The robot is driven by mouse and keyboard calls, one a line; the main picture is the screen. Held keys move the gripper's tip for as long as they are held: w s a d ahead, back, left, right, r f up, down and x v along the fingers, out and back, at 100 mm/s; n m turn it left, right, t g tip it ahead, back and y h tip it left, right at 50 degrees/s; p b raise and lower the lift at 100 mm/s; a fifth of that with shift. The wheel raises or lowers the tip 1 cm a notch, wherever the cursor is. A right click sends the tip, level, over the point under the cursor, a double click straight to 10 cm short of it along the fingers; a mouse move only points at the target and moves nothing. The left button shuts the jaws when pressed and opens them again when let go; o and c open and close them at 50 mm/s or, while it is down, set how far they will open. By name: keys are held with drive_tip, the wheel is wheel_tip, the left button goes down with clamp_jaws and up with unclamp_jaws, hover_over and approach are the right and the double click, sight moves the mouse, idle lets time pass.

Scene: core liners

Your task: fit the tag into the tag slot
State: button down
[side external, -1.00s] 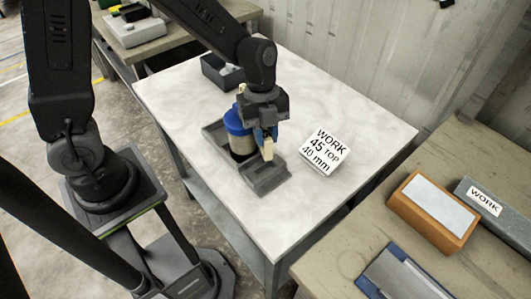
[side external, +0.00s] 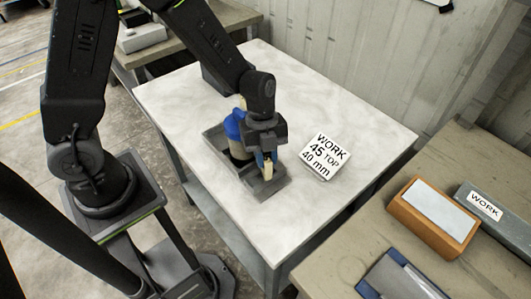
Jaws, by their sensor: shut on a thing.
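My gripper (side external: 264,158) is shut on the tag (side external: 267,170), a small pale yellow upright piece. The tag is low over the grey block at the near end of the grey tray (side external: 214,136). I cannot tell whether its lower end is in the tag slot, on the block or just above it; the slot itself is not discernible. A pale cylinder with a blue cap (side external: 235,127) stands in the tray just left of my gripper, partly hidden by it.
A white sign block (side external: 325,156) reading "WORK 45 TOP 40 mm" stands right of the tray on the pale table (side external: 370,125). The table between them is clear. An orange-brown box (side external: 433,217) and a grey "WORK" block (side external: 486,205) sit on the right bench.

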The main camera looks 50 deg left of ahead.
drive_tip(key=shift+f, duration=0.15)
drive_tip(key=c, duration=1)
unclamp_jaws()
drive_tip(key=shift+r, duration=0.5)
drive_tip(key=v, duration=1.2)
drive_tip(key=s+a+r+n+t+y, duration=0.1)
drive_tip(key=s+r+n+t, duration=0.1)
drive_tip(key=n, duration=0.5)
drive_tip(key=s+a+r+n+t, duration=0.2)
drive_tip(key=s+r+n, duration=0.2)
drive_tip(key=s+n, duration=0.2)
drive_tip(key=s+a+r+n+t+y, duration=0.1)
drive_tip(key=s+r+n, duration=0.3)
drive_tip(key=n, duration=0.5)
drive_tip(key=shift+s+a+t+y, duration=0.3)
drive_tip(key=shift+s+a+t, duration=0.3)
drive_tip(key=shift+a+t, duration=0.2)
